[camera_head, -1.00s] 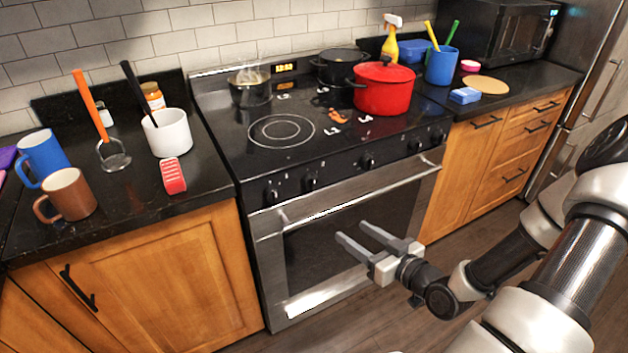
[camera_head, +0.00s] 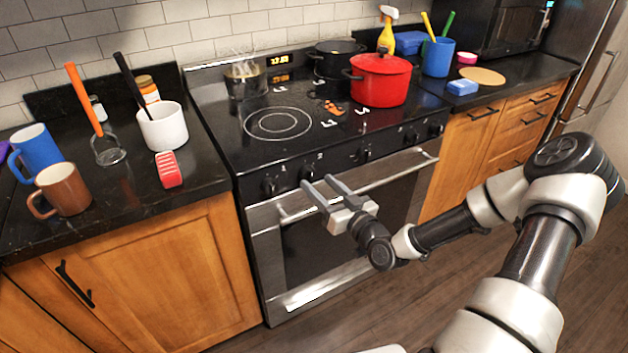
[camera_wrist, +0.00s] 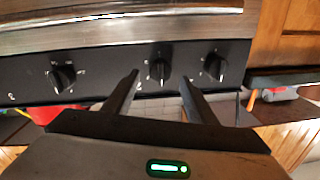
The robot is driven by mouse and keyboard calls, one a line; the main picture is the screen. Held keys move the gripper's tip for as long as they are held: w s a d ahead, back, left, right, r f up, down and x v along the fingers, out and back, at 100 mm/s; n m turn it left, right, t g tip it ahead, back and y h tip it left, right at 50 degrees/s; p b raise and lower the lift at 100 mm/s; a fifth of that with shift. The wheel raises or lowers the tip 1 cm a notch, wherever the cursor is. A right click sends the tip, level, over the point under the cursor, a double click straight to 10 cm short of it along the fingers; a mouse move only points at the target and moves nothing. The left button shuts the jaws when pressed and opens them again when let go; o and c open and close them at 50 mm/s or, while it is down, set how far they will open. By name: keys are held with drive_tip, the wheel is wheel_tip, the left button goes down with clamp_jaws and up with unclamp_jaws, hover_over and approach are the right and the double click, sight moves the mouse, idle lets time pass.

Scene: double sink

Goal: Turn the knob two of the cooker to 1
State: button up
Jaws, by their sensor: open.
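The cooker (camera_head: 258,215) has a black front panel with a row of dark knobs above the oven door. Knob two (camera_head: 307,171) is the second from the left, near the printed 2. In the wrist view, which looks upside down, knob two (camera_wrist: 160,71) appears between and beyond my two fingertips. My gripper (camera_head: 318,181) is open and empty, just in front of and slightly below knob two in the head view. My gripper also shows in the wrist view (camera_wrist: 159,79). I see no clear contact with the knob. Its small dial marks are too blurred to read.
Knob one (camera_head: 268,185) and knob three (camera_head: 364,155) flank knob two. The oven handle (camera_head: 400,167) runs just below the panel. A red pot (camera_head: 381,85), a black pot (camera_head: 340,50) and a steaming pot (camera_head: 246,80) stand on the cooktop. The floor in front is clear.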

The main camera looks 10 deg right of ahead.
sight(312, 178)
drive_tip(key=shift+x, duration=1.8)
drive_tip(key=c, duration=1.1)
drive_tip(key=shift+o, duration=0.2)
drive_tip(key=shift+m, duration=0.3)
drive_tip(key=m+b, duration=0.2)
drive_tip(key=m, duration=0.3)
drive_tip(key=shift+f+t, duration=0.15)
drive_tip(key=shift+t, duration=0.15)
drive_tip(key=m, duration=0.6)
drive_tip(key=shift+b, duration=0.35)
drive_tip(key=shift+m, duration=0.4)
